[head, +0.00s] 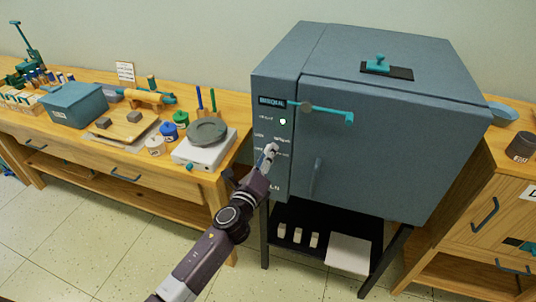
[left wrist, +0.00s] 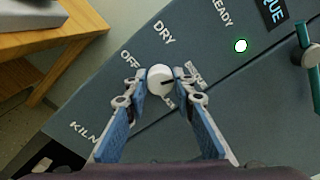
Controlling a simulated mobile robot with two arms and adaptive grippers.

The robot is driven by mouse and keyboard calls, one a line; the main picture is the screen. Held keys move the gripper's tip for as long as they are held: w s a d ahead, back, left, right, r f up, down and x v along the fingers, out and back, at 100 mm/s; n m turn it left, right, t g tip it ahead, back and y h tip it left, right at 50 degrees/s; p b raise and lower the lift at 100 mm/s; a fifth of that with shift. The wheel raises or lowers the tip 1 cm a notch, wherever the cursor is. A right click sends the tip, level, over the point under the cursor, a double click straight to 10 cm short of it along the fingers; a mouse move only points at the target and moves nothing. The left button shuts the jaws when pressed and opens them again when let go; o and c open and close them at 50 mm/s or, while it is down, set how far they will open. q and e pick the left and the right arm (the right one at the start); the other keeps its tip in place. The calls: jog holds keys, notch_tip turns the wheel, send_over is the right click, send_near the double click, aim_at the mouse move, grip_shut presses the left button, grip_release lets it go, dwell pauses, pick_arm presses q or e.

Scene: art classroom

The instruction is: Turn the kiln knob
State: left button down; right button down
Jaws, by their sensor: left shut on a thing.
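The blue-grey kiln (head: 380,140) stands on a dark stand, its door shut. Its white knob (left wrist: 160,80) sits on the front panel, with a dark pointer line toward the right in the left wrist view. Labels OFF and DRY show around it; other labels are partly hidden by a finger. My left gripper (head: 270,150) is at the panel in the head view, and hides the knob there. In the left wrist view its two fingers (left wrist: 161,83) are shut on the knob from both sides. A lit green-white light (left wrist: 240,46) shows by the word READY. My right gripper is not in view.
A teal handle bar (head: 325,110) juts from the kiln above the gripper. A wooden table (head: 85,142) on the left holds a scale (head: 205,150), jars and a blue-grey box (head: 72,104). Another wooden cabinet (head: 490,215) stands on the right. Tiled floor (head: 100,230) is open in front.

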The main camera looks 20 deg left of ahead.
pick_arm(q)
jog(key=shift+f+m, duration=0.1)
jog(key=shift+m, duration=0.3)
jog(key=c, duration=1.6)
grip_release()
jog(key=s, duration=1.2)
jog(key=shift+a, duration=0.2)
